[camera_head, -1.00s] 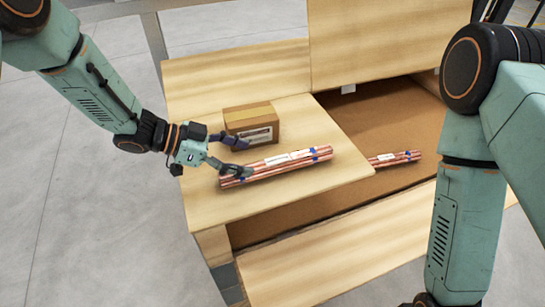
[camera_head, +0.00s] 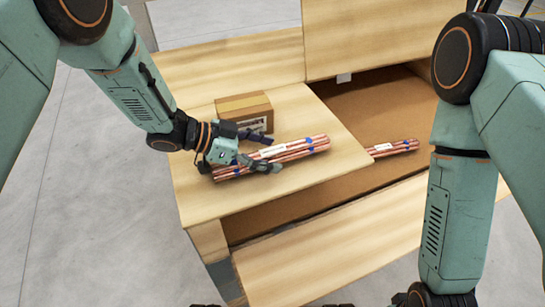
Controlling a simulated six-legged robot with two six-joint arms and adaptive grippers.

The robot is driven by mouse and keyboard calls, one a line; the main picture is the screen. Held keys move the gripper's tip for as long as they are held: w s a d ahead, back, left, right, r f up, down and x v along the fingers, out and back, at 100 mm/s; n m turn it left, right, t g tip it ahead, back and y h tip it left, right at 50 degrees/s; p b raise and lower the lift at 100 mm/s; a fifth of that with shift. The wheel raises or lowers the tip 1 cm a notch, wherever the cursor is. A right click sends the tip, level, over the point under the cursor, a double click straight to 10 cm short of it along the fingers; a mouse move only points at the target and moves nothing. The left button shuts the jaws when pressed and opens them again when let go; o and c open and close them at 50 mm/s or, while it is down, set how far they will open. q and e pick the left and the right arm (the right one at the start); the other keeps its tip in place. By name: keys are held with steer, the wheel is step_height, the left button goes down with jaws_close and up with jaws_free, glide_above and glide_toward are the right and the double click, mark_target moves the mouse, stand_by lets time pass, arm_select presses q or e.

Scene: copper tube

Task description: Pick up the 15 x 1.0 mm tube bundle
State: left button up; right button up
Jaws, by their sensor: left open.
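A larger copper tube bundle (camera_head: 310,146) with blue bands and a white label lies on the light wooden panel on top of the crate. A smaller copper bundle (camera_head: 392,148) with a white label lies lower, on the brown floor of the crate, to the right. Both labels are too small to read. My left gripper (camera_head: 270,152) is open at the left half of the larger bundle. One finger is on its far side and the other crosses its near side; I cannot tell whether they touch it.
A small cardboard box (camera_head: 245,105) stands on the panel just behind my left gripper. The wooden crate (camera_head: 330,250) has raised boards at the back and a front board. The brown crate floor (camera_head: 385,115) is mostly clear.

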arm_select(q)
jaws_close()
stand_by(0.8)
steer(key=shift+r, duration=0.1)
